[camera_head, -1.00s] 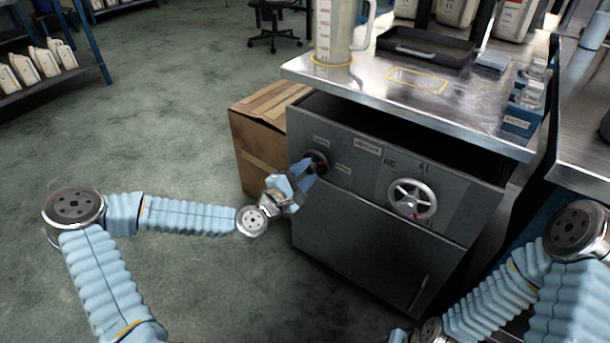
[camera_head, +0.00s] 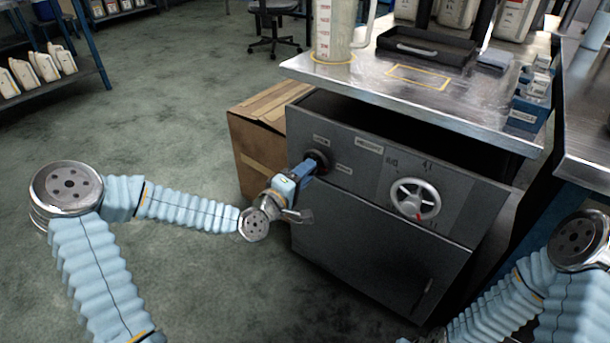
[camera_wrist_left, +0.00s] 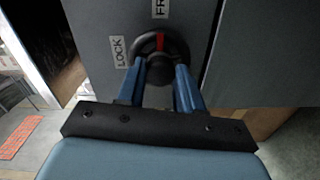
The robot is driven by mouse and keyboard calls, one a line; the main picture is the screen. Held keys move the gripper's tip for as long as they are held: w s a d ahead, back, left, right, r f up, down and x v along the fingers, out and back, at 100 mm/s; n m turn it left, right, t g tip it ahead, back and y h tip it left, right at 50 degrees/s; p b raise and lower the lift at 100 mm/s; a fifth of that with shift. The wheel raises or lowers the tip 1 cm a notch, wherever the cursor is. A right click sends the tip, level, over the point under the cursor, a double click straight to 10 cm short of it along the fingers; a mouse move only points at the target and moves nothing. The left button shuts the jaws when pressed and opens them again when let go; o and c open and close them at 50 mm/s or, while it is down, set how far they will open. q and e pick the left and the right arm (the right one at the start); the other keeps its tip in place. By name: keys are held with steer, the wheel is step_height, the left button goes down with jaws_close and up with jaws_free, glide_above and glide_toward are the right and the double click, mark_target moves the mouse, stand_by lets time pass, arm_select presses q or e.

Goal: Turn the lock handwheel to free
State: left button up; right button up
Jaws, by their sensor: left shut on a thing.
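The lock handwheel is a small dark round wheel (camera_head: 317,160) at the upper left of the grey cabinet front. In the left wrist view the wheel (camera_wrist_left: 160,42) shows a red mark. The mark points up the picture, toward the partly cut-off FREE label (camera_wrist_left: 160,8); the LOCK label (camera_wrist_left: 119,52) is to its left. My left gripper (camera_head: 306,169) is shut on the handwheel. Its blue fingers (camera_wrist_left: 160,75) reach the wheel from both sides, and the grip contact is partly hidden. My right arm is at the lower right; its gripper is not visible.
A larger silver handwheel (camera_head: 416,199) with a red mark is on the same panel. A cardboard box (camera_head: 255,155) stands left of the cabinet. A metal worktop (camera_head: 340,82) with a clear jug (camera_head: 335,30) overhangs above. The floor to the left is open.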

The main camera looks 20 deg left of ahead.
arm_select(q)
steer(key=shift+f, duration=0.1)
stand_by(0.3)
steer(key=o, duration=1)
steer(key=shift+o, duration=0.2)
